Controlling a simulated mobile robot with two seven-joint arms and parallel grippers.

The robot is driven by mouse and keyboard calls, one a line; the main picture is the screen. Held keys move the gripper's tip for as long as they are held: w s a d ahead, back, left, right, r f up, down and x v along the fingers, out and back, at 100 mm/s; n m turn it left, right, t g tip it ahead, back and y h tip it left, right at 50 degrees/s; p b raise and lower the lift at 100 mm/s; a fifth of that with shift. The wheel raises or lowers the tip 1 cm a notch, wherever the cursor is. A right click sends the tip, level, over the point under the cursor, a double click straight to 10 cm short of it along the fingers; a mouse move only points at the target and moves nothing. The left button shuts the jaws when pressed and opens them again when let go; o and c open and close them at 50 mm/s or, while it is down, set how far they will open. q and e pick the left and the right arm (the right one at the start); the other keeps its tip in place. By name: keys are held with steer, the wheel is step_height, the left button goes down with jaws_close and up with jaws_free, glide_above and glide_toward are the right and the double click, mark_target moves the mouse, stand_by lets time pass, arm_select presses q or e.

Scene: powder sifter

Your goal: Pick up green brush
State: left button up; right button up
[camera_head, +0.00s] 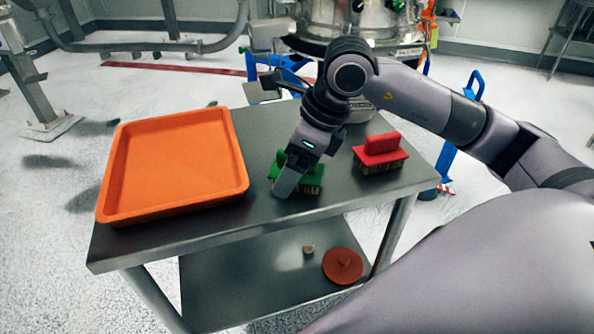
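The green brush (313,179) stands bristles down on the dark table top, right of the orange tray. My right gripper (290,180) points down at it from above. One finger is in front of the brush's left part and hides some of it. The far finger and the brush's handle are mostly hidden, so I cannot tell whether the gripper is open or shut on the brush. The brush appears to rest on the table. My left gripper is not in view.
A large orange tray (172,214) fills the table's left side. A red brush (381,153) stands near the right edge of the table (240,232). On the lower shelf are a red-brown disc (342,266) and a small tan piece (309,249). A steel machine (345,18) stands behind.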

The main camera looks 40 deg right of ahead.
steer(key=c, duration=1.3)
steer(key=shift+r, duration=0.15)
step_height(320, 180, up, 20)
steer(key=p, duration=0.3)
steer(key=shift+o, duration=1.4)
